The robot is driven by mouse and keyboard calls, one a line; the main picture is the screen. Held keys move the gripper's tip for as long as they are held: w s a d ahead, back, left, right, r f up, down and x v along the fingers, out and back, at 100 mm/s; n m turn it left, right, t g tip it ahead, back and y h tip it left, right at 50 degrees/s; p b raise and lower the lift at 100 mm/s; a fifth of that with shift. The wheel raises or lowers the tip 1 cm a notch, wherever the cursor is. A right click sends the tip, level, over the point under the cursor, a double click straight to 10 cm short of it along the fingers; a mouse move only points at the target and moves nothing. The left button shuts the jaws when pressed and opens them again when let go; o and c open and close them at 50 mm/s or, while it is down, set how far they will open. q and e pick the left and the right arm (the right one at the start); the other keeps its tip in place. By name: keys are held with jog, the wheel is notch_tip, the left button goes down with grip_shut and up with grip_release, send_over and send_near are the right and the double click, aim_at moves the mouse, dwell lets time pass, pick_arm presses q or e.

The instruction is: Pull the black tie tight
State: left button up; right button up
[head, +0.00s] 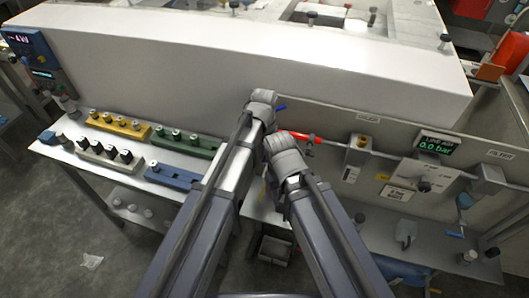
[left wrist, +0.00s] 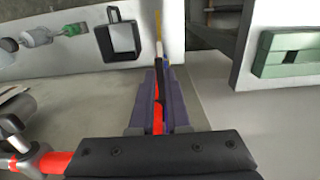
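In the left wrist view, the purple fingers of my left gripper (left wrist: 156,98) are close together, with a narrow gap between them. A red strip shows nearer the palm and a yellow strip farther out. In the head view my left gripper (head: 281,107) shows only as a small blue tip beside its wrist. A red hose (head: 302,136) lies to its right. My right wrist hides the right fingers, and the tie cannot be made out there.
A grey panel to the right carries a rail, a pressure display (head: 436,145) reading 0.0 bar and a valve (head: 425,184). To the left, a shelf holds yellow (head: 119,126), green (head: 184,141), white and blue (head: 174,177) blocks. A long white housing (head: 250,60) stands behind.

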pick_arm(q)
grip_shut()
dwell(0.3)
jog(key=shift+s, duration=0.1)
dwell(0.6)
jog(key=s, duration=0.1)
jog(key=s+a, duration=0.1)
jog(key=s, duration=0.3)
jog(key=shift+a, duration=0.35)
jog(key=o, duration=0.5)
grip_release()
jog(key=shift+r, duration=0.1)
